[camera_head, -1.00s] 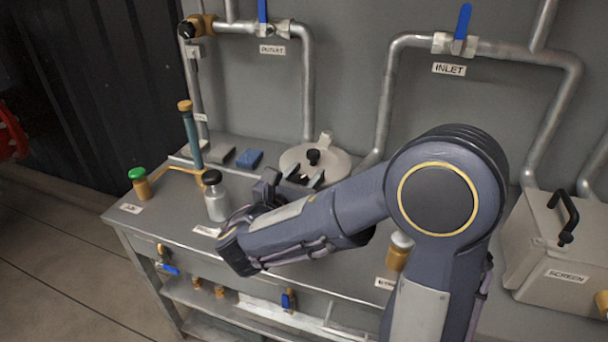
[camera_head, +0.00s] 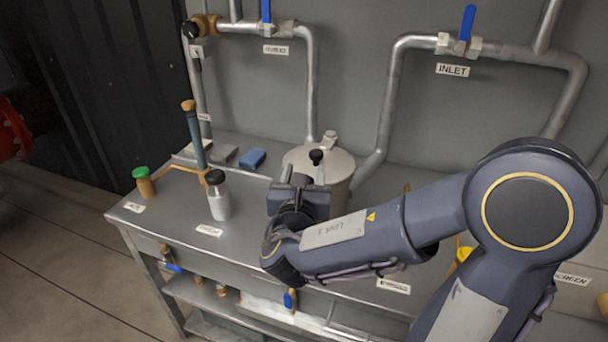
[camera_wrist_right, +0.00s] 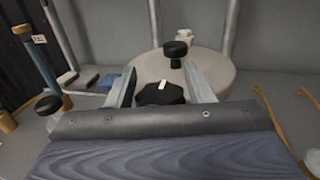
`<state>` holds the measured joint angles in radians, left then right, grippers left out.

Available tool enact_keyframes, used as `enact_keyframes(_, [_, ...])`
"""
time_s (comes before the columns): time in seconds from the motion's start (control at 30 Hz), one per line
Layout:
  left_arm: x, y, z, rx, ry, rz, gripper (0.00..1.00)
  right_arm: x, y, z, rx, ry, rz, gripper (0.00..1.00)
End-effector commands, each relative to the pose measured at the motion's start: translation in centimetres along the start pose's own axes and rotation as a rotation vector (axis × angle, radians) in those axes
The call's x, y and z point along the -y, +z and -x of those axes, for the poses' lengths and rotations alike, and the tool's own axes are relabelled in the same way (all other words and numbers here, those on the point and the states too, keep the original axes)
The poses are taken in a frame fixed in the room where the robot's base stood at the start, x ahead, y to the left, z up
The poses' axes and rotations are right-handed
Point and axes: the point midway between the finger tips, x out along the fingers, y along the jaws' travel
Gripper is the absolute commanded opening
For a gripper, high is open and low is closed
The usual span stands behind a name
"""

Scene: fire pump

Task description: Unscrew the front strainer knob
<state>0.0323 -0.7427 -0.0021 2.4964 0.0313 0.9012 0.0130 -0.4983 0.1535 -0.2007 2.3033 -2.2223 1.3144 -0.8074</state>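The strainer is a round, pale grey pot with a flat lid (camera_head: 340,163) at the back of the bench. A black knob (camera_head: 316,156) stands on its lid; it also shows in the right wrist view (camera_wrist_right: 175,50). A second, lobed black knob with a small white mark, the front knob (camera_wrist_right: 160,93), is nearer in the wrist view. My right gripper (camera_head: 303,177) is at the front of the strainer. Its two fingers (camera_wrist_right: 162,88) are apart, one on each side of the front knob, with visible gaps. My gripper hides this knob in the head view. My left gripper is not in view.
A black-capped bottle (camera_head: 218,196), a green-capped bottle (camera_head: 143,182) and a teal upright tool (camera_head: 195,135) stand on the left. A blue block (camera_head: 252,158) lies behind. Pipes with blue-handled valves (camera_head: 467,22) run along the wall. My right arm covers the bench's right part.

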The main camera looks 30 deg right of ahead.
Motion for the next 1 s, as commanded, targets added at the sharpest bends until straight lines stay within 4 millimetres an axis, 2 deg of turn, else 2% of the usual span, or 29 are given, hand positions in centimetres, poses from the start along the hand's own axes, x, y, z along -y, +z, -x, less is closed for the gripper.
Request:
enact_keyframes(0.03, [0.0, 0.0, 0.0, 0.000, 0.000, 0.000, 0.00, 0.0, 0.0, 0.0, 0.000, 0.000, 0.000, 0.55])
enact_keyframes(0.1, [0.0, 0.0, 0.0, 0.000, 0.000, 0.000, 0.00, 0.0, 0.0, 0.0, 0.000, 0.000, 0.000, 0.61])
enact_keyframes(0.43, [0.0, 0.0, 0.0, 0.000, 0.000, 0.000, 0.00, -0.1, 0.0, 0.5, 0.000, 0.000, -0.001, 0.61])
enact_keyframes(0.8, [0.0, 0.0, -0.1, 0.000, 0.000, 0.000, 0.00, -0.1, 0.0, 6.3, 0.001, 0.004, -0.001, 0.61])
enact_keyframes(1.0, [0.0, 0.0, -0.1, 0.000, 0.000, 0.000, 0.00, 0.0, 0.0, 7.8, 0.000, 0.000, 0.000, 0.61])
